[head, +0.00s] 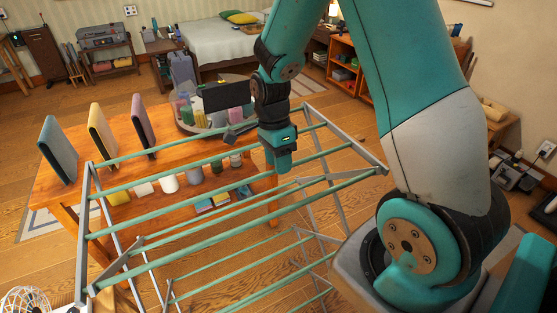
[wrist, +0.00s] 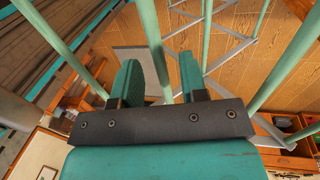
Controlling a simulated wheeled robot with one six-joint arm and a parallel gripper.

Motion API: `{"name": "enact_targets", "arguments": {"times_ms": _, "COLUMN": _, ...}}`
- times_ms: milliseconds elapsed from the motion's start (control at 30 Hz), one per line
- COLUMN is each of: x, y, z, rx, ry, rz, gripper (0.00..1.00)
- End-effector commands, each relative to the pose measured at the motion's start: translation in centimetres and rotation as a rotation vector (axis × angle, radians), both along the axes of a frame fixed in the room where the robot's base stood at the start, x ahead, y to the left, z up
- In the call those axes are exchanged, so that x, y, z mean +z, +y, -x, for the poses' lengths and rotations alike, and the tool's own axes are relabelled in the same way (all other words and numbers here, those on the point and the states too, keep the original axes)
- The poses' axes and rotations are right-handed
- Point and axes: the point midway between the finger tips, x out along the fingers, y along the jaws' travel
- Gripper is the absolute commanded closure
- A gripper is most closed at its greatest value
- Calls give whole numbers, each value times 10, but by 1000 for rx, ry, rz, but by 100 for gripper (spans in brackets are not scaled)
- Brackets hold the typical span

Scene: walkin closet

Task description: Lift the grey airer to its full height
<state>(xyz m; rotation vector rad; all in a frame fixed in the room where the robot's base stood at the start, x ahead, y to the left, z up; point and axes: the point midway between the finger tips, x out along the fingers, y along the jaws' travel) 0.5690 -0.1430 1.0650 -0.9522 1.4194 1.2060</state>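The grey airer (head: 347,140) stands in the middle of the head view, with a grey frame and several green rails. Its rail panel is spread out above the floor, with more rails and legs lower down. My gripper (head: 280,172) points down over the panel, among the rails. In the wrist view, one green rail (wrist: 152,40) runs between the two teal fingers of my gripper (wrist: 160,78). The fingers stand apart, with gaps beside the rail. The head view does not show the fingertips clearly.
A wooden table (head: 63,190) behind the airer holds upright coloured boards (head: 60,150), a round tray (head: 180,122) and small containers. A bed (head: 215,45) and an orange shelf (head: 342,72) stand at the back. A wire basket (head: 25,301) is at the lower left.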

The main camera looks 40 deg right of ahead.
Motion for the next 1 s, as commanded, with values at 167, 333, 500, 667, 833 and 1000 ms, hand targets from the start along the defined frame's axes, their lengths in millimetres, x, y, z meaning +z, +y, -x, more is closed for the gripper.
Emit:
{"name": "enact_targets", "arguments": {"times_ms": 167, "x": -1, "y": 0, "z": 1, "rx": 0, "ry": 2, "rz": 0, "gripper": 61}}
{"name": "enact_targets", "arguments": {"times_ms": 333, "x": 4, "y": 0, "z": -1, "rx": 0, "ry": 1, "rz": 0, "gripper": 61}}
{"name": "enact_targets", "arguments": {"times_ms": 500, "x": 29, "y": -1, "z": -6, "rx": 0, "ry": -5, "rz": 0, "gripper": 61}}
{"name": "enact_targets", "arguments": {"times_ms": 667, "x": 68, "y": -3, "z": -14, "rx": 0, "ry": -6, "rz": 0, "gripper": 61}}
{"name": "enact_targets", "arguments": {"times_ms": 833, "x": 111, "y": -4, "z": -22, "rx": 0, "ry": -5, "rz": 0, "gripper": 61}}
{"name": "enact_targets", "arguments": {"times_ms": 1000, "x": 146, "y": -6, "z": -28, "rx": 1, "ry": -2, "rz": 0, "gripper": 61}}
